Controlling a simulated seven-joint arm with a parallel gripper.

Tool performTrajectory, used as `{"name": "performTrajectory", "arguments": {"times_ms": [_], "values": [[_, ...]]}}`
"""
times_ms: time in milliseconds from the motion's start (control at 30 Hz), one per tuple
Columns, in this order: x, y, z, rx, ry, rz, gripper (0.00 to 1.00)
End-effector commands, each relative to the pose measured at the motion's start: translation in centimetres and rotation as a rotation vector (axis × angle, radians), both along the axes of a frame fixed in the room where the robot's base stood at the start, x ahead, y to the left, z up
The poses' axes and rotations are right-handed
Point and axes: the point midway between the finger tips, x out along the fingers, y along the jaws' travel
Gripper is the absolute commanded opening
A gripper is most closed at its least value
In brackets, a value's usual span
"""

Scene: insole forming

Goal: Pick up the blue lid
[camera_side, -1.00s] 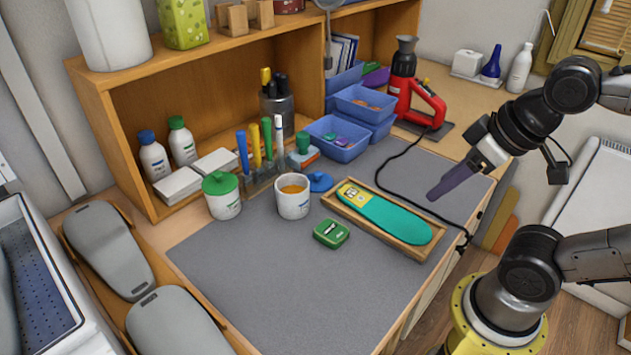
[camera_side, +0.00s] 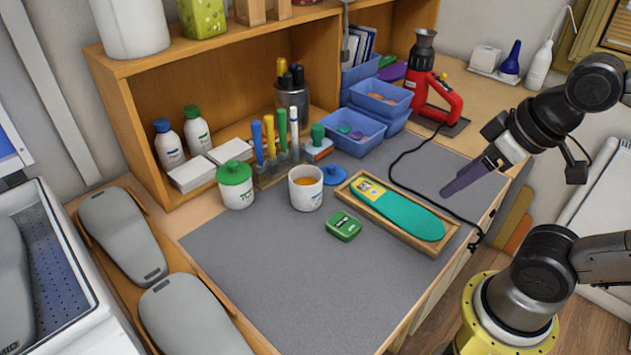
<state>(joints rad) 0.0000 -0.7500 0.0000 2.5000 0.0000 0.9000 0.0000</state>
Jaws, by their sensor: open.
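The blue lid (camera_side: 336,176) lies flat on the grey mat (camera_side: 270,265), just right of an open white cup (camera_side: 305,190) with orange content. The cup and the wooden tray (camera_side: 408,236) stand on either side of the lid. My gripper (camera_side: 447,192), with long dark purple fingers, is in the air to the right of the lid, by the tray's right end. It is open and holds nothing. From this side its fingers overlap, so the gap between them is hidden.
The tray holds a teal insole (camera_side: 400,215). A green tin (camera_side: 343,226) lies in front of the cup. A green-lidded jar (camera_side: 236,188) and upright pens (camera_side: 282,130) stand left of it. Blue bins (camera_side: 352,133) are behind the lid. The front of the mat is clear.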

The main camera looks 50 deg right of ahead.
Motion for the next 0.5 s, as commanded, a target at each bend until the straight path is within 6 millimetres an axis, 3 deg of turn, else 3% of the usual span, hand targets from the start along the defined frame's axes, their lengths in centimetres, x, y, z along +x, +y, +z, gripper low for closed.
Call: {"name": "performTrajectory", "arguments": {"times_ms": [267, 367, 500], "values": [[-0.3, 0.0, 0.2, -0.044, 0.018, 0.084, 0.61], [0.7, 0.0, 2.8, -0.100, 0.003, 0.187, 0.61], [3.6, -0.1, 6.1, -0.167, 0.037, 0.321, 0.61]]}}
